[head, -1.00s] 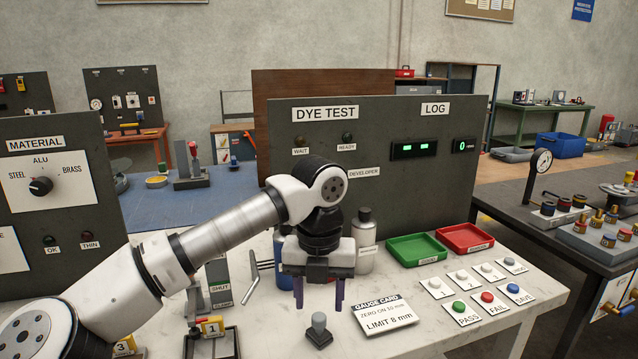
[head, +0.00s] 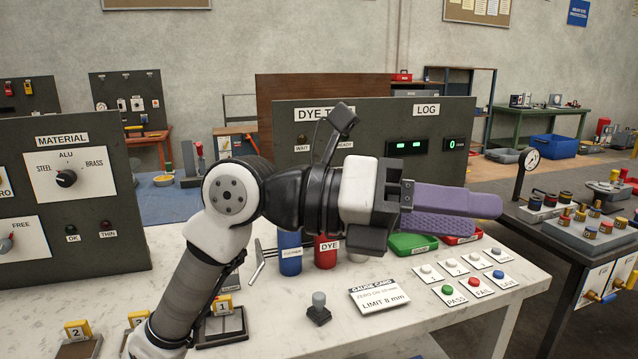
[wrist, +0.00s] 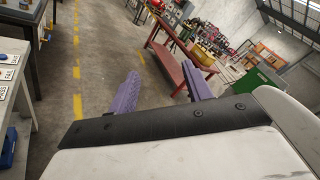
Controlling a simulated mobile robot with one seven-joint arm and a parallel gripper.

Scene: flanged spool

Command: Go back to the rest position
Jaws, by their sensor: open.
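My gripper (head: 455,210) is raised above the bench and points to the right in the head view, in front of the DYE TEST panel. Its purple fingers also show in the wrist view (wrist: 160,92), apart with nothing between them. They are open and empty. In the wrist view they face the open floor and a distant red table (wrist: 182,65). My arm rises from the lower left of the head view and bends sharply at the wrist. It hides part of the panel and some of the bottles and trays.
The white bench (head: 420,322) holds a gauge card (head: 379,298), a small grey knob piece (head: 318,308), a blue bottle (head: 290,255), a red DYE bottle (head: 326,252), a green tray (head: 412,244) and several buttons. A MATERIAL panel (head: 65,210) stands at left. A dark bench with gauges (head: 575,230) is at right.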

